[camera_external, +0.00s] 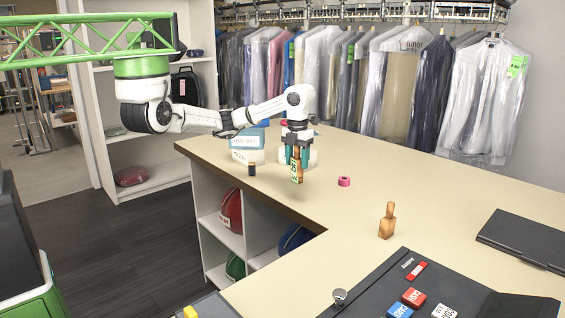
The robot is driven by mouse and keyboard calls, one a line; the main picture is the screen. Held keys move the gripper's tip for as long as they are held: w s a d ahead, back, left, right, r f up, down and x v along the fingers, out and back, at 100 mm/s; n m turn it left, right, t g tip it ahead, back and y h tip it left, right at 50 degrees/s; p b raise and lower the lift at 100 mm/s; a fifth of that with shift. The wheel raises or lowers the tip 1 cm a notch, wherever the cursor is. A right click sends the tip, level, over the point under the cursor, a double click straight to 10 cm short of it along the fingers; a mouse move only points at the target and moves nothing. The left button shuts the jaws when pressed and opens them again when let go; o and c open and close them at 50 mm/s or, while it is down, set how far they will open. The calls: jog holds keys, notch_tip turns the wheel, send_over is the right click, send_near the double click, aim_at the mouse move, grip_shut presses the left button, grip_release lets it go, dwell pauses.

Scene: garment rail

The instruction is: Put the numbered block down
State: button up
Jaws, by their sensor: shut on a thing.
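My gripper (297,160), with teal fingers, points down over the far part of the beige counter (330,210). It is shut on a narrow brown block (296,173) with a green and yellow label, which seems to be the numbered block. The marks on the label are too small to read. The block hangs below the fingers, slightly tilted, and its upper part is hidden between them. I cannot tell whether its lower end touches the counter.
A small dark cylinder (252,170) and a blue-and-white box (246,149) stand left of the block. A pink ring (344,181) lies to the right. A wooden-handled stamp (387,221), a black flat case (522,239) and a dark tray (375,285) are nearer. The counter's middle is clear.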

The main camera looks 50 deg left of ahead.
jog(key=s+a+r, duration=0.2)
jog(key=s+r, duration=0.1)
jog(key=s, duration=0.4)
jog(key=s+d+m, duration=0.8)
jog(key=s+d, duration=0.6)
jog(key=d, duration=0.1)
jog(key=s+d+m+p, duration=0.25)
jog(key=s+m, duration=0.45)
jog(key=s, duration=1.1)
jog(key=w+d+f, duration=0.4)
jog(key=w+d, duration=0.1)
jog(key=w+d+f, duration=0.4)
jog(key=f, duration=0.1)
jog(key=shift+w+d, duration=0.35)
jog(key=shift+w+d+f, duration=0.1)
jog(key=shift+f, duration=0.85)
jog(key=shift+w+d+f, duration=0.1)
jog(key=shift+f, duration=0.85)
